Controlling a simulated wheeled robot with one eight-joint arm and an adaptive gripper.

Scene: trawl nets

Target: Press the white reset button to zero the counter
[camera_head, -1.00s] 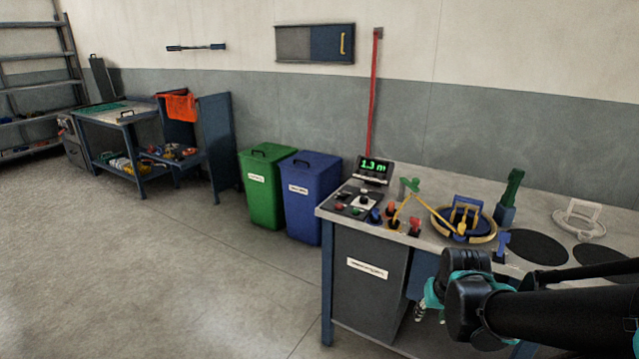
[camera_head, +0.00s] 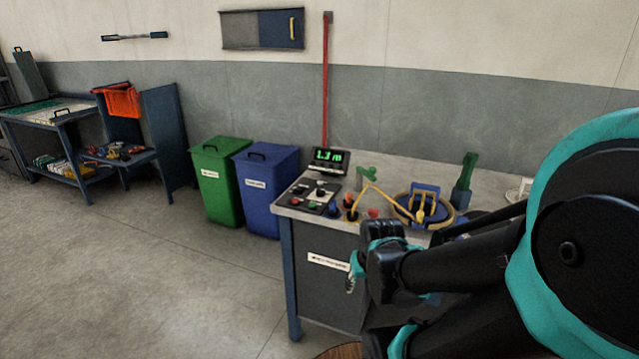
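The counter (camera_head: 330,158) stands on the back left of the workbench top, with green digits that read 1.3 m. In front of it lies a dark control panel (camera_head: 296,203) with small buttons and a pale patch (camera_head: 322,191) around a dark knob. I cannot make out for sure which part is the white reset button. My gripper (camera_head: 352,280) hangs in front of the bench cabinet, below the top and to the right of the panel. It is apart from the panel. It is small and seen side-on, so its fingers' opening cannot be told.
The workbench top (camera_head: 400,172) also carries red and blue pieces, a yellow bent rod (camera_head: 392,200), a ring-shaped fixture (camera_head: 425,208) and a green tool (camera_head: 466,172). Green (camera_head: 216,185) and blue (camera_head: 266,195) bins stand to its left. The floor at left is clear.

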